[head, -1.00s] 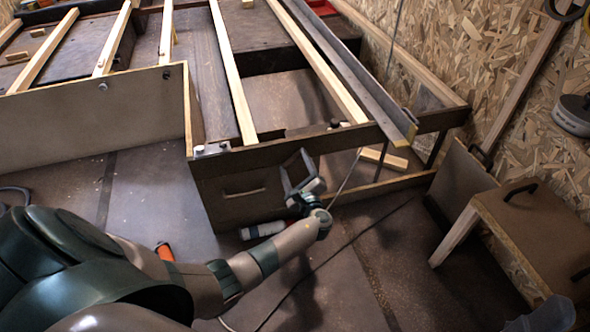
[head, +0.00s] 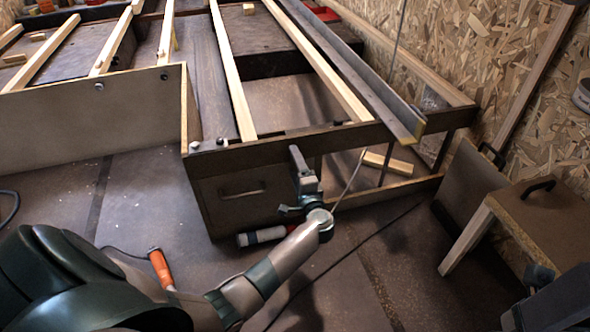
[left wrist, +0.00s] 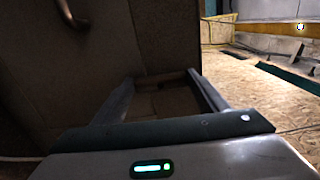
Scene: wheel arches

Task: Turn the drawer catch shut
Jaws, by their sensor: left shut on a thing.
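The drawer (head: 238,193) is a dark brown front with a bar handle, set in the low frame and looking shut. My left gripper (head: 296,158) is at the drawer front's right edge, under the top rail. In the left wrist view the handle (left wrist: 72,14) is at upper left, and the two fingers of my left gripper (left wrist: 160,88) reach forward with a brown piece between them. It seems to be the drawer catch, mostly hidden, and the gripper is shut on it. A dark part of my right arm shows at the lower right of the head view; its jaws cannot be made out.
A wooden frame with pale slats (head: 232,75) spans the back. A step stool (head: 535,210) stands at right by the chipboard wall (head: 480,60). An orange-handled tool (head: 160,267) and a grey cylinder (head: 262,235) lie on the floor. A cable crosses the open floor.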

